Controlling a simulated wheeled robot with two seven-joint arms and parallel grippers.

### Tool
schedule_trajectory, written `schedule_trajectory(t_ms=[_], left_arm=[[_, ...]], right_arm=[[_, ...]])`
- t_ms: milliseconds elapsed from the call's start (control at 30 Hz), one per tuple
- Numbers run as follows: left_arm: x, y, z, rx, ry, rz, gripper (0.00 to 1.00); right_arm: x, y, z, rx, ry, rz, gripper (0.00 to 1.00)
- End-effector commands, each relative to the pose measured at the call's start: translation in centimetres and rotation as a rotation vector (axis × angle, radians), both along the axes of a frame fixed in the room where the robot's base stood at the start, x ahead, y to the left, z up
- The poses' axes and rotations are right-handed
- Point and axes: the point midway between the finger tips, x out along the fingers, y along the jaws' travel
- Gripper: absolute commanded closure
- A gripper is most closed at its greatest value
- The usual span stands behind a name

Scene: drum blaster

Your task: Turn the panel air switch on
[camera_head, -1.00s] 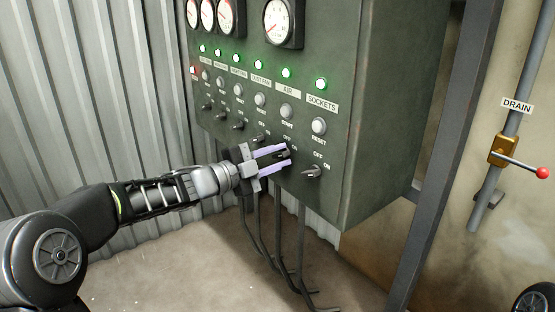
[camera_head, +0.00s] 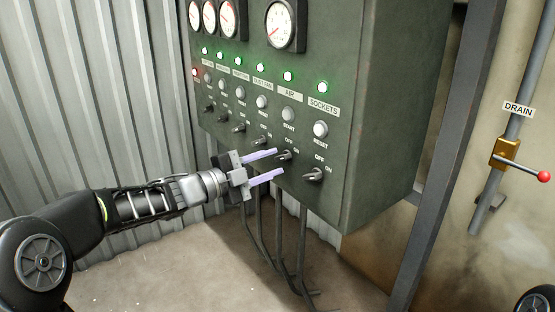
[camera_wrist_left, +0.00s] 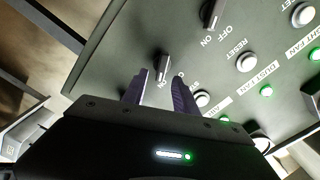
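The air switch (camera_head: 284,156) is a small dark knob on the green panel (camera_head: 345,130), below the AIR label and its white START button. Its OFF and ON marks sit just above it. I cannot tell for sure which mark it points at. My left gripper (camera_head: 279,161) is open and empty. Its two pale purple fingers point at the air switch from the left, with the tips just short of it. In the left wrist view the air switch (camera_wrist_left: 163,66) stands just beyond the fingertips. My right gripper is not in view.
The sockets switch (camera_head: 313,174) is close on the right, and other switches (camera_head: 240,127) run in a row to the left. Green lamps (camera_head: 288,76) are lit above the buttons. Dark cables (camera_head: 280,245) hang below the panel. A drain valve (camera_head: 505,152) is on the right wall.

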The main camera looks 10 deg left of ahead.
Motion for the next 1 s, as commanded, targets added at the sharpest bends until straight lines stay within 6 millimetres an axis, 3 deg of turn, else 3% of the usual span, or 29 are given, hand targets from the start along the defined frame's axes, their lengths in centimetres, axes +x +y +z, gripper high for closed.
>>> schedule_trajectory(t_ms=[200, 367, 833, 1000], left_arm=[[-2.7, 2.4, 0.1, 0.000, 0.000, 0.003, 0.65], [-3.6, 3.0, 0.0, 0.001, 0.001, 0.002, 0.65], [-3.5, 3.2, -0.1, -0.004, 0.009, 0.007, 0.65], [-2.2, 5.0, -0.8, -0.113, 0.085, 0.123, 0.65]], right_arm=[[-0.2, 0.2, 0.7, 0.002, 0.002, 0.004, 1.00], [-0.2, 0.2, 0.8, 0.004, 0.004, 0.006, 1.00], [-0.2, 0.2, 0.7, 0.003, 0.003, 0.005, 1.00], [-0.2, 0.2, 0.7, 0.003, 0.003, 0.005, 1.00]])
